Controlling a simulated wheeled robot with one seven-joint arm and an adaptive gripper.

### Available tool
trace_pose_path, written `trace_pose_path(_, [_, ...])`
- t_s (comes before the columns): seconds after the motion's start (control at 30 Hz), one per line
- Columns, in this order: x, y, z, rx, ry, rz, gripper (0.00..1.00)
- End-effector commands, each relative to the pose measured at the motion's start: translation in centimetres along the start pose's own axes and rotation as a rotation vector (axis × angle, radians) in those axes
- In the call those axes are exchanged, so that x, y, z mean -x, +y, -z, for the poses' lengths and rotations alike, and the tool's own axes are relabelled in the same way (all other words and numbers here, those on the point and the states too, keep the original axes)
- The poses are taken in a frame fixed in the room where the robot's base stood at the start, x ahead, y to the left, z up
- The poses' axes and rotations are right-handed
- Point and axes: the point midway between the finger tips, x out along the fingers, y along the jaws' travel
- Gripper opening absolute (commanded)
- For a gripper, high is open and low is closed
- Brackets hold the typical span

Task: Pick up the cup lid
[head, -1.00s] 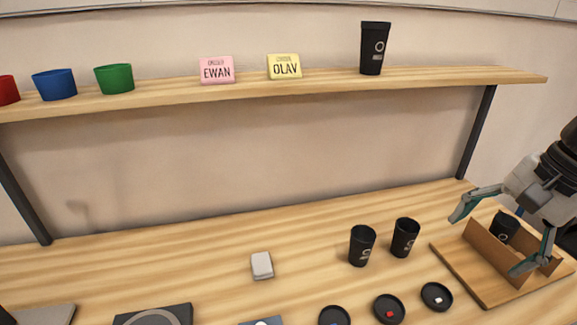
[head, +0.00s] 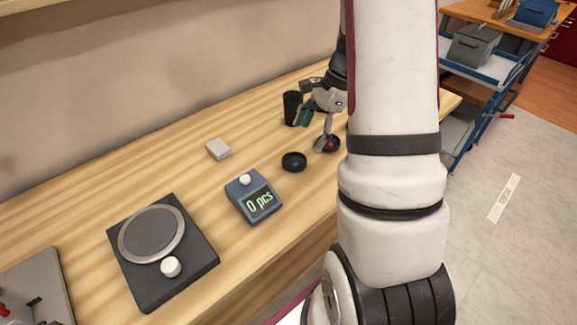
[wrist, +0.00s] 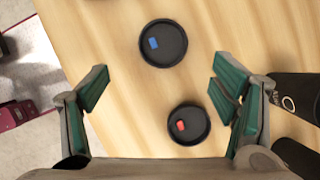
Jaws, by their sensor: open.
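A round black lid with a red mark (wrist: 195,133) lies on the table in the wrist view, between my two fingers in the picture and close to the palm. It shows in the head view (head: 327,145), partly behind a finger. A black lid with a blue mark (wrist: 170,55) lies beyond it, past the fingertips; in the head view it is fully visible (head: 293,161). My gripper (wrist: 162,85) is open and empty above the lids. In the head view my gripper (head: 315,127) hangs low over the table; its exact height is unclear.
A black cup (head: 291,108) stands just behind my gripper; dark cups (wrist: 303,88) line the wrist view's right edge. A counter reading "0 pcs" (head: 253,197), a round-plated black device (head: 195,250) and a white block (head: 218,149) sit left. My arm hides the table's right part.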

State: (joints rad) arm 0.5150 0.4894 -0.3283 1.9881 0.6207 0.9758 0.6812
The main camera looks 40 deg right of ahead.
Motion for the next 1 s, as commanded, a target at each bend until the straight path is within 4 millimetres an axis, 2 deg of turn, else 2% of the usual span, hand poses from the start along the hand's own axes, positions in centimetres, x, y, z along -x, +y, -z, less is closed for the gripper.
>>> trace_pose_path(0.1, [-2.1,0.0,0.0,-0.001,-0.001,-0.003,0.8])
trace_pose_path(0.37, [-4.0,0.0,-0.1,0.001,0.0,-0.002,0.8])
trace_pose_path(0.7, [-8.3,-0.3,-0.5,0.001,0.0,-0.002,0.8])
trace_pose_path(1.0, [-8.8,-0.3,-0.5,0.002,0.001,-0.001,0.8])
